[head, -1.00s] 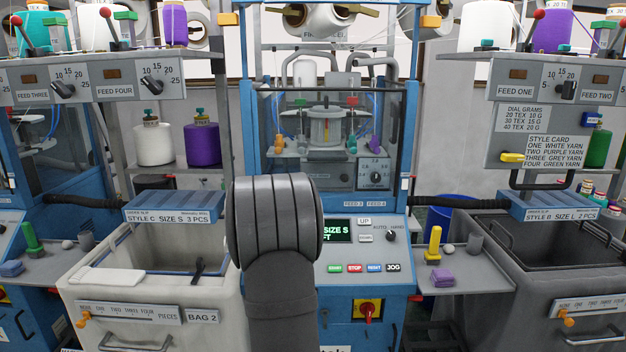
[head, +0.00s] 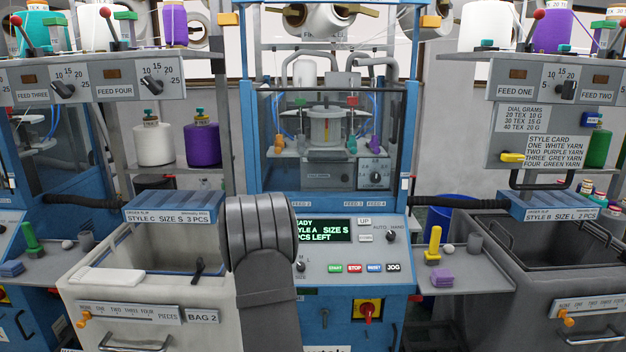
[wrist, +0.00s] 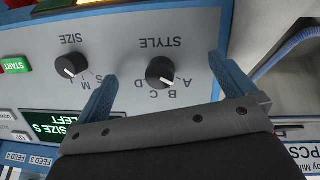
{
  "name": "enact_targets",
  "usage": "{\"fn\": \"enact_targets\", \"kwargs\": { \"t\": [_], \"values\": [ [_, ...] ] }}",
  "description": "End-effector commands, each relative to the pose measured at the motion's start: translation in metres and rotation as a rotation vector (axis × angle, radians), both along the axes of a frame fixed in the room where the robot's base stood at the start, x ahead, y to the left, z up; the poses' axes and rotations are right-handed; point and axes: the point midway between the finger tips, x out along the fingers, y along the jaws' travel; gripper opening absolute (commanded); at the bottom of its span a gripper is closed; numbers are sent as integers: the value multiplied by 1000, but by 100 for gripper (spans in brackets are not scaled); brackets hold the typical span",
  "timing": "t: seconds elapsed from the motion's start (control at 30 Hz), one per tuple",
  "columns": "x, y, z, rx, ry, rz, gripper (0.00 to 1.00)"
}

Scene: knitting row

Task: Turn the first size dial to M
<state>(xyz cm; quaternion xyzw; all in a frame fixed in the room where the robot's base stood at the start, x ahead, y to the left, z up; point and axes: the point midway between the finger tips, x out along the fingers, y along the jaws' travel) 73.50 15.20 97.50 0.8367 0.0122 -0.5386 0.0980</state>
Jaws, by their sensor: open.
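The size dial (wrist: 70,65) is a black knob with a white pointer mark, beside the START button in the upside-down wrist view. In the head view, the size dial (head: 300,267) shows just right of my arm. My gripper (wrist: 162,66) is open and empty. Its blue fingers straddle the style dial (wrist: 160,72) in the picture; I cannot tell the depth gap. The head view hides the fingers behind my arm. The display (head: 322,230) reads STYLE A, SIZE S.
START (head: 335,268), STOP (head: 355,268), RESET (head: 374,268) and JOG (head: 393,268) buttons line the panel right of the size dial. A red switch (head: 367,309) is below. A pale bin (head: 90,300) stands left and a grey bin (head: 480,270) right.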

Motion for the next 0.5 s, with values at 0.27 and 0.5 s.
{"fn": "enact_targets", "kwargs": {
  "t": [0.27,0.5],
  "values": [
    [0,0,0,-65,0,83,100],
    [0,0,0,-66,0,84,98]
  ]
}}
